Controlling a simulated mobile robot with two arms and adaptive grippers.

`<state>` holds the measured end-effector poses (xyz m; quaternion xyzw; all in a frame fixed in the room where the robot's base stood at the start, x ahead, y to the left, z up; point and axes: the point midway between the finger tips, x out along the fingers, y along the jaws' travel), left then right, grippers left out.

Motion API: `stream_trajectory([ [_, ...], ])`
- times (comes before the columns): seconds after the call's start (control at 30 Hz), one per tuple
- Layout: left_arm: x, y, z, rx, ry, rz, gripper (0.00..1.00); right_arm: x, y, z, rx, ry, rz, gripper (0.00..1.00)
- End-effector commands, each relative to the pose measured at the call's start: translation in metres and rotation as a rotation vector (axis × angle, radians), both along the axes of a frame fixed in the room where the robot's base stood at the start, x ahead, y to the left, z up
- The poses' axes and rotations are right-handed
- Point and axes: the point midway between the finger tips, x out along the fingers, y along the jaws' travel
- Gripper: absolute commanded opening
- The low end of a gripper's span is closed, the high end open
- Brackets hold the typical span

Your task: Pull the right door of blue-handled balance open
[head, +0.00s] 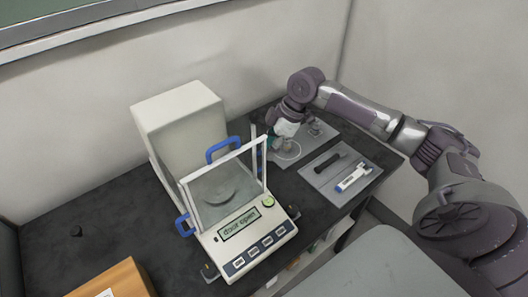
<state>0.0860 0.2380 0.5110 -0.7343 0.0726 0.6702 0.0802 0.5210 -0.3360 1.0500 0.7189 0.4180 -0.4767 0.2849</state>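The blue-handled balance (244,229) stands on the dark table, with a tall cream housing (180,118) behind its weighing chamber. Its display (240,224) appears to read "door open". One blue handle (223,149) shows at the top of the chamber and another (184,225) at its left side. At the chamber's right side I see a narrow upright edge (263,160); how far the right door stands open is unclear. My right gripper (275,142) points down just right of this side, small and partly hidden, so its fingers cannot be judged. My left gripper is out of view.
A grey mat (316,136) with a white ring lies under my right gripper. A grey tray (343,186) holds a black item and a white-and-blue item. A wall closes the back.

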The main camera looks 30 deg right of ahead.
Motion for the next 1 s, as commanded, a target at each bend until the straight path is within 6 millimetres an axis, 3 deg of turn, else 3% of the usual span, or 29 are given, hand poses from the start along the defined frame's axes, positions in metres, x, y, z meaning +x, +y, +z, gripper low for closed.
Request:
stream_trajectory([
  [0.23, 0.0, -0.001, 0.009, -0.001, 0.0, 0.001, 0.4, 0.006, 0.011, -0.03, 0.0, 0.001, 0.0, 0.37],
  [0.6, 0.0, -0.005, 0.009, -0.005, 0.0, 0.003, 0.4, 0.008, 0.013, -0.036, -0.002, -0.001, 0.0, 0.37],
  [0.63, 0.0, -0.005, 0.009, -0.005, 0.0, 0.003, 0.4, 0.008, 0.013, -0.036, -0.002, -0.001, 0.0, 0.36],
  [0.83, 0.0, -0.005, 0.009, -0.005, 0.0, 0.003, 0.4, 0.008, 0.013, -0.036, -0.002, -0.001, -0.001, 0.02],
  [1.0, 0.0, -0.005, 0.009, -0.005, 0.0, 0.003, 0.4, 0.008, 0.012, -0.036, -0.001, 0.0, 0.0, 0.0],
])
